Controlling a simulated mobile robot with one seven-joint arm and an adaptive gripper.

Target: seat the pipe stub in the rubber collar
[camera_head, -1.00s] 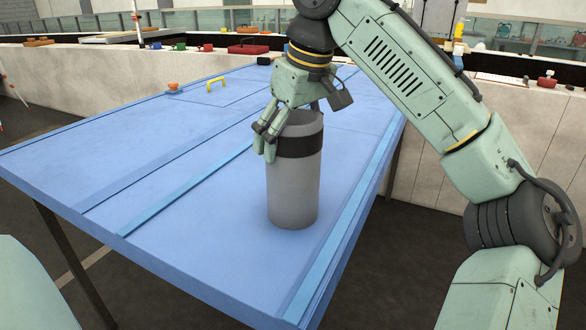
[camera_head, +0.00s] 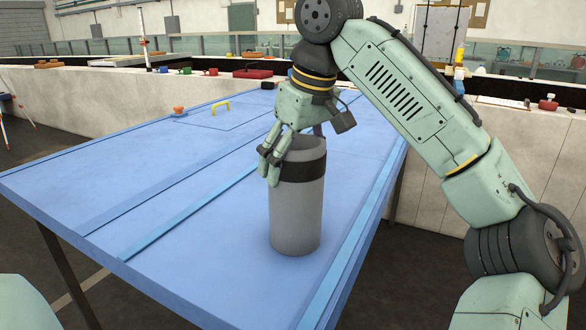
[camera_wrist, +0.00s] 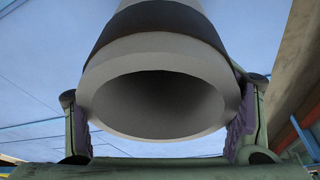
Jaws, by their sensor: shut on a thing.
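A grey hollow pipe stub (camera_head: 312,145) shows at the top of an upright grey cylinder on the blue table, above a black band. The black band, apparently the rubber collar (camera_head: 310,170), rings the cylinder, with a longer grey length (camera_head: 296,220) below it. I cannot tell how deep the stub sits in the band. My gripper (camera_head: 272,168) is at the top of the cylinder, shut on the stub. In the wrist view its pads flank the stub's open end (camera_wrist: 150,50), with the collar (camera_wrist: 158,20) just beyond. The far finger is mostly hidden in the head view.
The blue table (camera_head: 130,190) is mostly clear on the left, with raised strips across it. An orange knob (camera_head: 179,110) and a yellow handle (camera_head: 220,107) are near its far edge. A pale wall (camera_head: 70,95) with several small items on top stands behind.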

